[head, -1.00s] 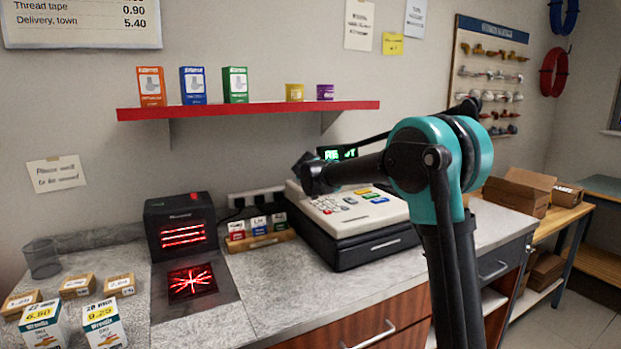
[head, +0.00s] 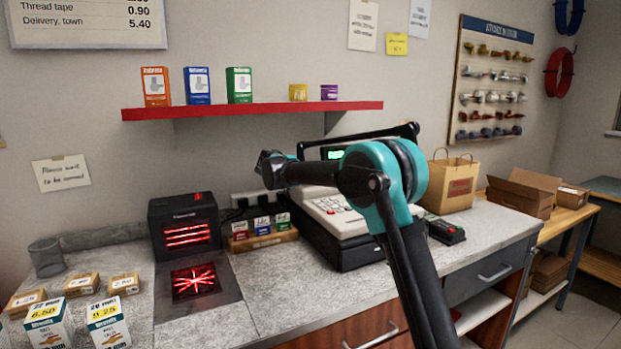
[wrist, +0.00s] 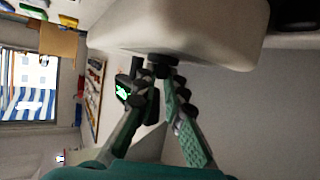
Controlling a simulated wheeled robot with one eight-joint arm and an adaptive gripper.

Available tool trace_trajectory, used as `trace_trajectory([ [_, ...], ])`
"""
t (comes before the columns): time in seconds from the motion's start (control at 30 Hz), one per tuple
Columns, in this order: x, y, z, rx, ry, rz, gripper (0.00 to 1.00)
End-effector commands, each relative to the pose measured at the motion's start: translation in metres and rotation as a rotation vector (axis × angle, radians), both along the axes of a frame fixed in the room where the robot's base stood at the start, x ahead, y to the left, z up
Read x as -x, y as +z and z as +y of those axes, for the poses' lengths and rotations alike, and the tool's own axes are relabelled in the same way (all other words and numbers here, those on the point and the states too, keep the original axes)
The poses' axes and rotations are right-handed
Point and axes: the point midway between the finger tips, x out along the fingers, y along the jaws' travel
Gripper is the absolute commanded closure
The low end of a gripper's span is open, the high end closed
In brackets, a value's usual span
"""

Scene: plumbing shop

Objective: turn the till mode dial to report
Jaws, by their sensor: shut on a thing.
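The till (head: 345,240), cream on a dark drawer base, stands on the counter, partly behind my arm. Its cream housing (wrist: 190,30) fills the top of the wrist view. The till mode dial (wrist: 159,60) seems to be the small dark round knob at the housing's edge; its marks and pointer cannot be read. My gripper (wrist: 161,78) has its fingertips closed together on this knob. In the head view my arm hides the gripper and the dial.
A green-lit display (wrist: 123,92) stands close beside the fingers. A card terminal (head: 445,230) and a paper bag (head: 450,182) are right of the till. A red shelf (head: 250,110) runs above.

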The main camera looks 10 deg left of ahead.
Motion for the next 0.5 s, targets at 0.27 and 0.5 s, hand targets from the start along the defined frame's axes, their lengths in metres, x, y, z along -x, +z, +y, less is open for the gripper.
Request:
trace_trajectory([
  [0.27,0.0003,-0.0015,0.0005,-0.003,-0.012,0.003,1.0],
  [0.5,0.0004,-0.0017,0.0004,-0.003,-0.012,0.003,0.84],
])
